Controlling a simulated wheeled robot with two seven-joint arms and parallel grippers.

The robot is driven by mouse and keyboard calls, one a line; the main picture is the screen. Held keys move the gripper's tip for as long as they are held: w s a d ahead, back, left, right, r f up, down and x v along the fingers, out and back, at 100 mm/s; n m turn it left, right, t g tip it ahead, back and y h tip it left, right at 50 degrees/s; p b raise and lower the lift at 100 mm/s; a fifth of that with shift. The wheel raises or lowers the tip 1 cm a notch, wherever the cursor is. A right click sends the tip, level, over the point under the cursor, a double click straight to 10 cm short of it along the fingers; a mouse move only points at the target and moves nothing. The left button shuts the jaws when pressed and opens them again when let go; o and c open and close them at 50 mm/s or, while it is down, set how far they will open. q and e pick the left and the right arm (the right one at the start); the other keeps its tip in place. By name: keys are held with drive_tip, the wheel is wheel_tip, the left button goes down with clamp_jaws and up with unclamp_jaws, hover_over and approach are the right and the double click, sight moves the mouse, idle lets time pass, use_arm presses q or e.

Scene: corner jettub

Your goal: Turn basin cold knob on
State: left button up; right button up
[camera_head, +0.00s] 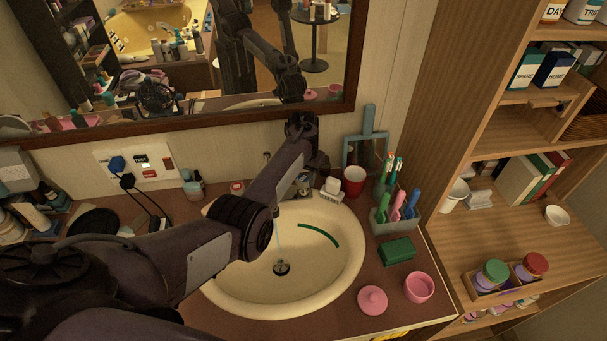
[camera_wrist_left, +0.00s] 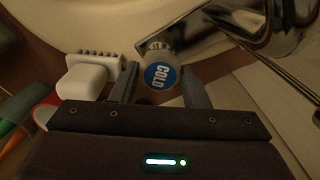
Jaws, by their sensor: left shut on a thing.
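The cold knob (camera_wrist_left: 160,74) shows in the left wrist view as a round metal knob with a blue cap marked COLD. My left gripper (camera_wrist_left: 161,84) has one finger on each side of it and is shut on it. In the head view my left gripper (camera_head: 312,172) reaches down behind the basin, and the knob cannot be made out there. The chrome faucet (camera_head: 303,186) is partly hidden by my arm. A thin pale-blue stream (camera_head: 278,232) runs down toward the drain of the cream basin (camera_head: 345,265). My right gripper is not in view.
A white block-like item (camera_head: 332,188) and a red cup (camera_head: 354,180) stand close right of my gripper. A toothbrush holder (camera_head: 394,217), green sponge (camera_head: 397,251) and pink pots (camera_head: 372,299) are farther right. A mirror (camera_head: 330,60) hangs behind; power plugs (camera_head: 117,163) are left.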

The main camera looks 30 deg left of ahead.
sight(303, 178)
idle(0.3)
use_arm(q)
drive_tip(key=o, duration=1)
drive_tip(key=shift+c, duration=0.2)
drive_tip(key=shift+r, duration=3.9)
